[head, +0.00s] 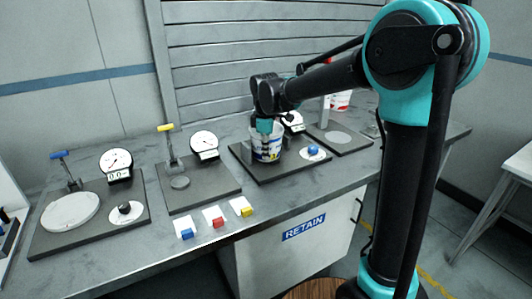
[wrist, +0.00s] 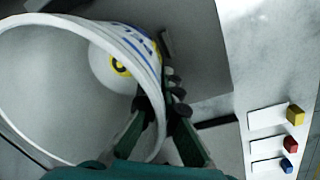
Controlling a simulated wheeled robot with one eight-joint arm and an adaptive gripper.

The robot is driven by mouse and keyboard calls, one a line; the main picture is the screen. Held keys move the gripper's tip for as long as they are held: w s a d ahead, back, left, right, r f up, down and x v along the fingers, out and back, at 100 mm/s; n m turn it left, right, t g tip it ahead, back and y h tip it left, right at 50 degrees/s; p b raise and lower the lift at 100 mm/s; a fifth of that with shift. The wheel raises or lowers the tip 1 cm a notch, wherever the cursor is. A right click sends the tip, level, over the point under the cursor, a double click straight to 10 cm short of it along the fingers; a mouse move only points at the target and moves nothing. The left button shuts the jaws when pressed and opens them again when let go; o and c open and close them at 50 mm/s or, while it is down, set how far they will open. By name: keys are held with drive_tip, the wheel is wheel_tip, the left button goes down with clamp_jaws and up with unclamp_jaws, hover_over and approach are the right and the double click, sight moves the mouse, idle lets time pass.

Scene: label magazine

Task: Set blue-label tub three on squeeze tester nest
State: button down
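A white tub with blue marks on its label (head: 267,147) is at the third dark tester board (head: 290,172), upright in the head view. My gripper (head: 264,126) is at its rim. In the wrist view the tub's open mouth and rim (wrist: 60,22) fill the left side. The gripper fingers (wrist: 164,98) straddle its wall, one inside and one outside, pinching it. I cannot tell whether the tub's base touches the board. The tub's number is not readable.
A station with a blue lever and large round plate (head: 70,213) stands far left. Dial gauges (head: 204,143) stand behind the boards. Blue, red and yellow blocks (head: 217,221) on white cards line the front edge.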

drive_tip(key=c, duration=2.3)
unclamp_jaws()
drive_tip(key=shift+f, duration=0.1)
drive_tip(key=o, duration=0.6)
drive_tip(key=r, duration=0.8)
drive_tip(key=s+r, duration=0.1)
drive_tip(key=r, duration=0.3)
drive_tip(key=shift+s+r, duration=0.1)
drive_tip(key=shift+r, duration=0.05)
